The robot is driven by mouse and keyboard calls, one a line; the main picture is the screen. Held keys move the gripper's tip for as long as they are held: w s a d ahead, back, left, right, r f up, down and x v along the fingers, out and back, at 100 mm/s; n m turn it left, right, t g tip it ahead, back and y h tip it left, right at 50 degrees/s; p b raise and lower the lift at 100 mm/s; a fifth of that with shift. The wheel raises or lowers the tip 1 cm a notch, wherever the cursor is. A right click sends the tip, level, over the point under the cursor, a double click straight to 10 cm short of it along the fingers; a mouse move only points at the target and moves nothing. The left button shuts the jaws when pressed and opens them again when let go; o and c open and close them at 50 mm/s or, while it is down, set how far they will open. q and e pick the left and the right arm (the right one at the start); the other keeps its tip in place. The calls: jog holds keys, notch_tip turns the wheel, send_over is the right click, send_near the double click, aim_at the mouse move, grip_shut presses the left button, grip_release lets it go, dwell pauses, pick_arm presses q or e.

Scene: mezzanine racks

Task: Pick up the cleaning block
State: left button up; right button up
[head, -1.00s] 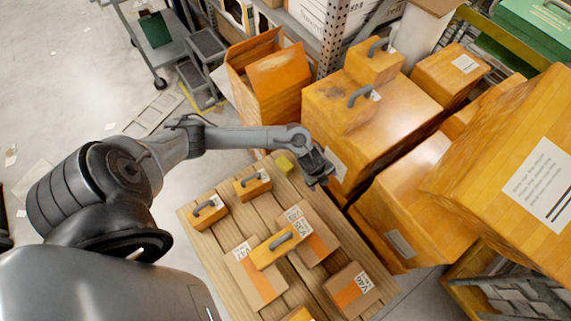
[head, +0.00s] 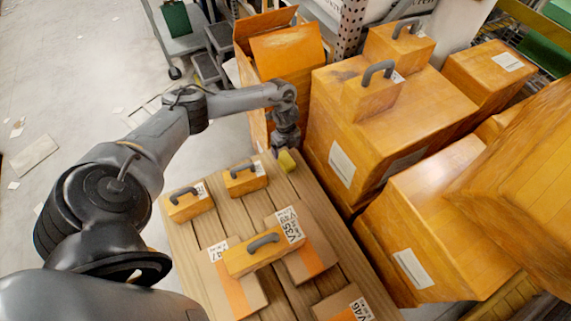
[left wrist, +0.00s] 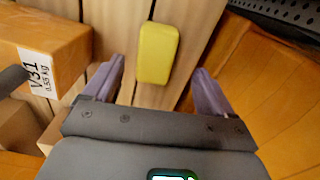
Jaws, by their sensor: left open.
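The cleaning block is a small yellow block (head: 287,161) at the far end of the wooden slatted pallet (head: 188,240). In the left wrist view the yellow block (left wrist: 157,53) lies flat on the slats, just beyond and between the spread fingers. My left gripper (head: 287,146) is right at the block in the head view. In the left wrist view my left gripper (left wrist: 153,82) is open with nothing between its fingers. My right gripper is not in view.
Handled orange boxes (head: 245,179) and (head: 188,203) sit near the block, one labelled V31 (left wrist: 45,55). Cartons (head: 240,290) and another handled box (head: 263,250) lie nearer me. Large orange crates (head: 400,115) crowd the right; an open orange box (head: 285,60) stands behind.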

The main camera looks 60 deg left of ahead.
aim_at(286, 159)
pick_arm(q)
notch_tip(286, 159, down, 2)
jog(key=shift+d+f+b, duration=0.1)
jog(key=shift+f+b, duration=0.05)
jog(key=shift+b, duration=0.15)
jog(key=f+b, duration=0.2)
jog(key=f, duration=0.1)
jog(key=f+b, duration=0.1)
jog(key=f, duration=0.1)
jog(key=shift+s+d, duration=0.3)
jog(key=shift+d, duration=0.1)
jog(key=shift+r, duration=0.1)
jog(key=shift+w, duration=0.1)
jog(key=shift+c, duration=0.4)
jog(key=c, duration=1)
